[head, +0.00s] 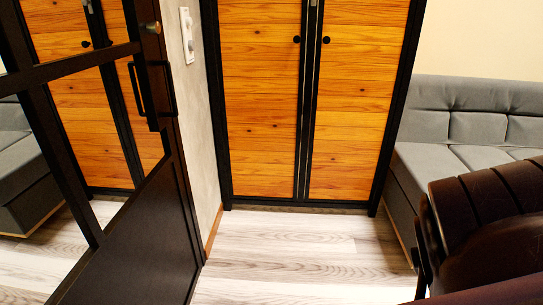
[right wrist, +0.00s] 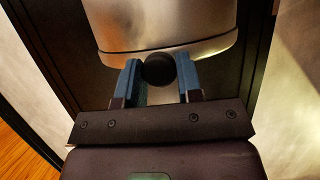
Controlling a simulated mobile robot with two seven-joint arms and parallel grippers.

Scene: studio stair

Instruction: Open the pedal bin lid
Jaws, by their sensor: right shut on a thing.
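In the right wrist view the pedal bin (right wrist: 165,22) is a silvery, rounded metal body with a dark line along its edge. A round black knob (right wrist: 158,69) shows at this edge, between the two blue fingers of my right gripper (right wrist: 159,82). The gripper is shut on the knob, with a finger on each side. Only part of the bin is in view, and I cannot tell whether its lid is open or shut. The head view shows neither the bin nor either gripper.
In the head view a black-framed glass door (head: 150,240) stands at left. A wooden cabinet (head: 265,115) with two doors is ahead, a grey sofa (head: 440,125) at right. A dark brown ribbed seat-like shape (head: 495,225) fills the lower right. The pale floor (head: 290,260) between is clear.

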